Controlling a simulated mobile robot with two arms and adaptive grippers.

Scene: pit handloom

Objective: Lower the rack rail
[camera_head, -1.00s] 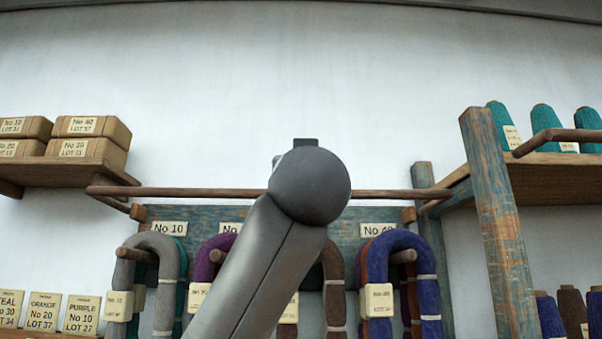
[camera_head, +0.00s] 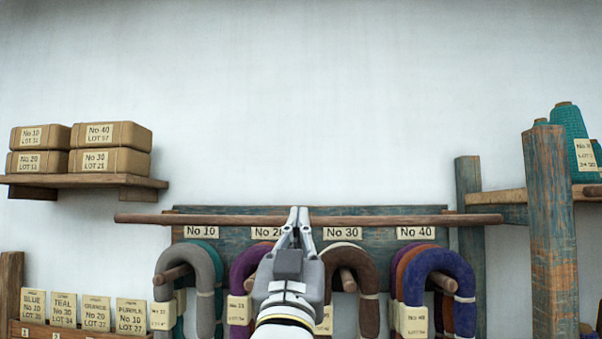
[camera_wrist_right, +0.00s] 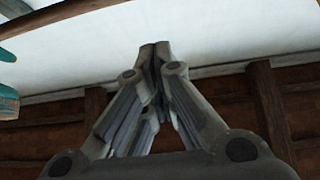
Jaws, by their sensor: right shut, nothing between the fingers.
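The rack rail (camera_head: 400,220) is a long thin brown bar. It runs level in front of the upper edge of the blue-green rack board (camera_head: 375,211), above the number labels. My right gripper (camera_head: 298,211) reaches up from below in the head view, its fingertips together and overlapping the rail near its middle. Whether they touch the rail cannot be told. In the right wrist view the fingers (camera_wrist_right: 155,48) meet at their tips with nothing seen between them. My left gripper is not in view.
Yarn hanks (camera_head: 440,262) hang on pegs below the rail, close around my right gripper. A shelf (camera_head: 90,181) with boxes is at left. A post (camera_head: 550,235) and a cone shelf (camera_head: 500,198) stand at right. The wall above is clear.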

